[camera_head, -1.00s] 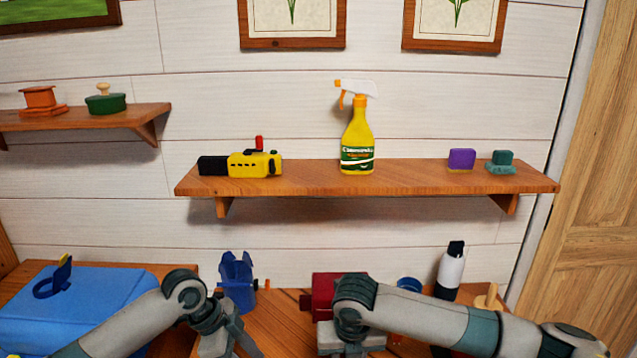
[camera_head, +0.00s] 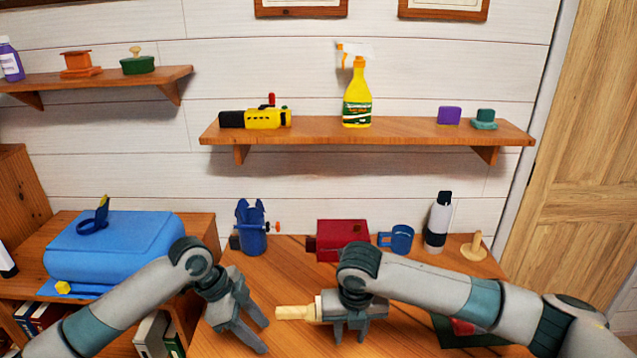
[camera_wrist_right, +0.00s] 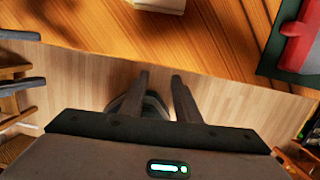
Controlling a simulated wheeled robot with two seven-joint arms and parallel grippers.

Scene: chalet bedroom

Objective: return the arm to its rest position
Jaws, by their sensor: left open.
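My left gripper (camera_head: 255,328) is open and empty over the front left of the wooden table (camera_head: 215,335). My right gripper (camera_head: 350,332) hangs over the table's middle front. Its two fingers stand apart with nothing between them, also in the right wrist view (camera_wrist_right: 163,95), where they point past the table's edge over the floor. A pale wooden object (camera_head: 295,312) lies just left of the right gripper in the head view, partly hidden by it.
On the table stand a blue vise-like tool (camera_head: 251,238), a red box (camera_head: 342,237), a blue mug (camera_head: 401,240), a white bottle (camera_head: 438,222) and a wooden stand (camera_head: 473,247). A blue case (camera_head: 115,247) sits at left. The wall shelf (camera_head: 375,131) holds a yellow spray bottle (camera_head: 357,96).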

